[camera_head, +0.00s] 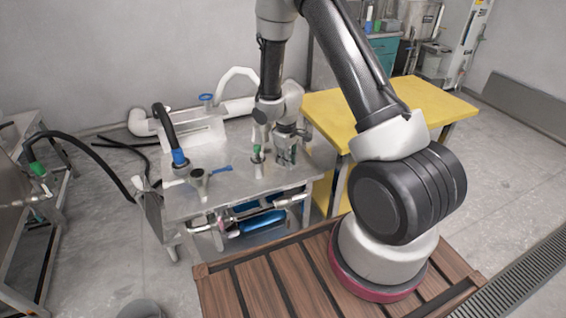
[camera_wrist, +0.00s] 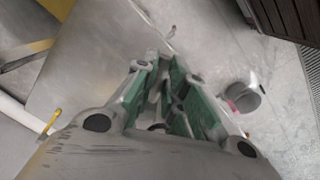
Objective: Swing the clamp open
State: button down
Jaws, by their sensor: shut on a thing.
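My gripper (camera_head: 287,150) is low over the right rear part of the metal table (camera_head: 228,178) in the head view, beside a small upright fitting with a green part (camera_head: 257,153). In the wrist view, my gripper (camera_wrist: 163,85) has its two green-padded fingers close together. It is shut on the clamp, which is mostly hidden between the fingers. I cannot make out the clamp's shape or how far it is swung.
A dark hose with a blue collar (camera_head: 178,156) and a funnel-like fitting (camera_head: 199,180) stand on the table's left side. Pipes and a blue cylinder (camera_head: 262,222) are below. A yellow table (camera_head: 420,105) is right behind. A bucket (camera_wrist: 244,96) stands on the floor.

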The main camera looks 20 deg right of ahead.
jog(key=w+d+n, duration=0.8)
jog(key=w+n, duration=0.2)
jog(key=n, duration=0.1)
jog(key=shift+y, duration=0.3)
dwell(0.8)
jog(key=shift+w+d+r, duration=0.1)
dwell(0.4)
jog(key=c, duration=1.5)
grip_release()
jog(key=shift+o, duration=0.2)
notch_tip(320, 180, up, 12)
jog(key=shift+s, duration=0.45)
